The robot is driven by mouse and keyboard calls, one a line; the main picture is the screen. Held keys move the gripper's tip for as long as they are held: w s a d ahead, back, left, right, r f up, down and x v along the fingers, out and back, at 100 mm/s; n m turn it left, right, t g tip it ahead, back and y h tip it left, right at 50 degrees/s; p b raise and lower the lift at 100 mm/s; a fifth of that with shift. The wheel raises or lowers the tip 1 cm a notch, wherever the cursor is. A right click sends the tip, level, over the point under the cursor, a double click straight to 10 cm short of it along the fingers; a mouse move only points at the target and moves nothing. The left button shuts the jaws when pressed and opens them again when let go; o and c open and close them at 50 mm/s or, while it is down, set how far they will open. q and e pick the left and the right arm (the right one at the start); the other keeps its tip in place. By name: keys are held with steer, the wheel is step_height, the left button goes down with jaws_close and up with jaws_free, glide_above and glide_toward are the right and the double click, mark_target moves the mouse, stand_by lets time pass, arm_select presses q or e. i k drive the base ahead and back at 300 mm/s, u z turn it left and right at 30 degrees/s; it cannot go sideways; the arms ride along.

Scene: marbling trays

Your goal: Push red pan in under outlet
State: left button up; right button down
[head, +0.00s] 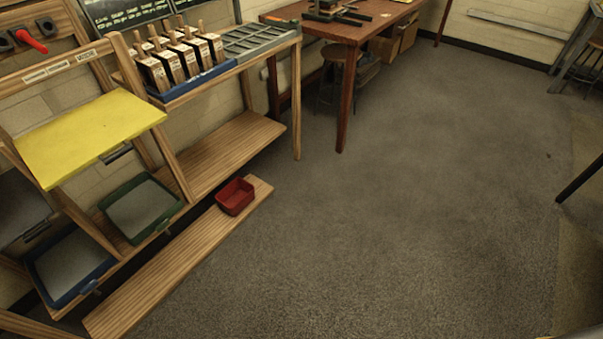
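The red pan (235,197) is a small open box. It sits upright near the far right end of a low wooden plank (175,265) in front of the shelf rack. Two trays with grey contents stand on the rack behind the plank, a green one (158,227) and a blue one (70,298). Each seems to have a small fitting low at its front; the one on the blue tray (92,287) is grey. I cannot tell for sure which part is the outlet. Neither of my grippers shows in the head view.
A yellow board (90,134) slants above the trays. A lower wooden shelf (225,158) lies behind the red pan, with a blue caddy of handled blocks (195,84) above it. A wooden table (345,30) stands at the back. The grey floor (400,220) to the right is clear.

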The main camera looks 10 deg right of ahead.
mark_target(237, 195)
steer(key=z, duration=0.6)
steer(key=i, duration=1.75)
steer(key=u, duration=1.1)
steer(key=i, duration=0.85)
steer(key=u, duration=0.95)
